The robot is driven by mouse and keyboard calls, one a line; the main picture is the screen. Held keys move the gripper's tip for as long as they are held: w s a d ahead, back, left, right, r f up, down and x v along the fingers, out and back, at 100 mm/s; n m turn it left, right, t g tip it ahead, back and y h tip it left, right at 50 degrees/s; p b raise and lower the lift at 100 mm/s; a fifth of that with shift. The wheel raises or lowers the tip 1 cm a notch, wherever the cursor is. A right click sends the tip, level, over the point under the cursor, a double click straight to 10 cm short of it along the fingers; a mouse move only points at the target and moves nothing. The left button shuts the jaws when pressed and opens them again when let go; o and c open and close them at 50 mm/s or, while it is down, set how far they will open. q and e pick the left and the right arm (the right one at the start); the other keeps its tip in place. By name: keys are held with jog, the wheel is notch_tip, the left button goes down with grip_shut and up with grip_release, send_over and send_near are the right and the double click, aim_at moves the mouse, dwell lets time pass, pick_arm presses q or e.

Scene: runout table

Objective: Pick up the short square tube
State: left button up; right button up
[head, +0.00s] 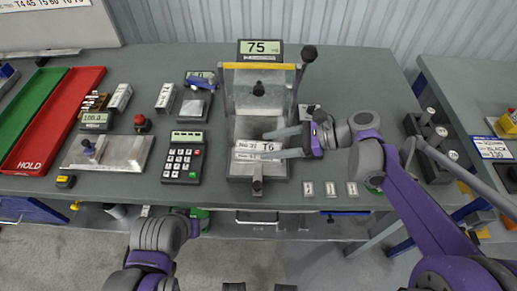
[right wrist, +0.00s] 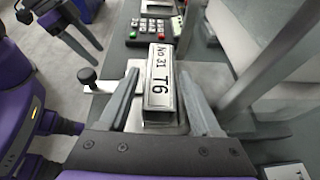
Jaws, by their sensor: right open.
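A short grey metal square tube with a label reading "No 31 T6" (head: 255,147) lies on the silver bed of the test device in the head view. In the right wrist view the tube (right wrist: 159,78) lies between my right gripper's two fingers (right wrist: 160,105), with its near end toward the palm. My right gripper (head: 285,143) is open, its fingers reaching in from the right at the tube. I cannot make out contact.
The device's upright frame with a "75" display (head: 260,48) and lever (head: 305,60) stands behind the tube. A calculator-like keypad (head: 183,157) is to the left. Red tray (head: 62,115) and green tray (head: 30,105) lie far left. Small plates (head: 330,189) lie at the front edge.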

aim_at(260, 146)
jog(key=x, duration=0.4)
grip_shut()
